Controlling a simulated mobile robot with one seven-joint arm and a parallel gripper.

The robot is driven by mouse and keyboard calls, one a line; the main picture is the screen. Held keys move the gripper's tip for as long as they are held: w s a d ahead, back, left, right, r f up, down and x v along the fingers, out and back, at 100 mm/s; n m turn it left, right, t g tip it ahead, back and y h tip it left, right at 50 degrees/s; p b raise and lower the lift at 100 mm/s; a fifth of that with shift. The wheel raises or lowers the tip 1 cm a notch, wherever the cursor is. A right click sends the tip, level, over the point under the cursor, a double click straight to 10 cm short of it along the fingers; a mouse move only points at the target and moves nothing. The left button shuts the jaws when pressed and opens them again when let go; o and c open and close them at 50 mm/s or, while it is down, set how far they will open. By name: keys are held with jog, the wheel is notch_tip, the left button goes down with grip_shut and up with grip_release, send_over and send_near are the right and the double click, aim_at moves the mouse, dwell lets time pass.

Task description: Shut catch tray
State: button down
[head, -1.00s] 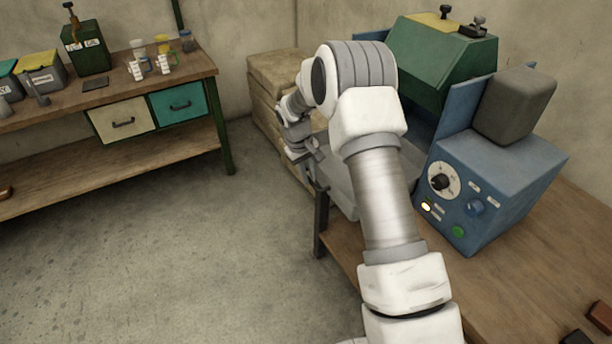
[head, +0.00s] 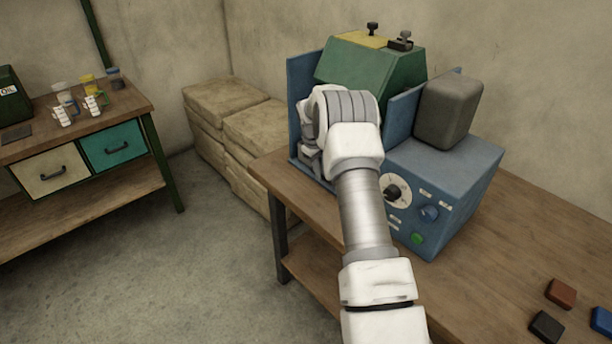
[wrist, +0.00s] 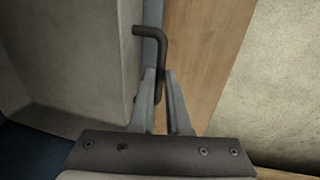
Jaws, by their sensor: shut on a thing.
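In the wrist view my gripper (wrist: 160,76) is shut on a dark bent handle (wrist: 150,31). The grey catch tray (wrist: 75,50) fills the left of that view, beside the handle. In the head view my arm hides the tray, the handle and my fingers. My wrist is close against the front of the machine, between its blue side panels (head: 304,110). The machine has a sloped green hood (head: 365,68) above. I cannot tell from these views whether the tray is fully in.
The machine stands on a wooden table (head: 480,290). A blue control box (head: 455,185) with knobs and a grey block (head: 448,110) on top is to the right. Small coloured blocks (head: 561,292) lie at the front right. Stacked tan blocks (head: 225,105) stand behind left. Open floor lies left.

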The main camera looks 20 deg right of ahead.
jog(key=shift+w+d+r, duration=0.1)
jog(key=shift+d, duration=0.2)
jog(key=c, duration=0.9)
grip_release()
jog(key=shift+d, duration=0.1)
jog(key=shift+r, duration=0.15)
jog(key=a+r, duration=0.1)
jog(key=r, duration=0.4)
jog(key=a+r, duration=0.1)
jog(key=r, duration=0.5)
jog(key=s+a+r, duration=0.1)
jog(key=r, duration=0.4)
jog(key=shift+a+r+p, duration=0.2)
jog(key=shift+r+p, duration=0.15)
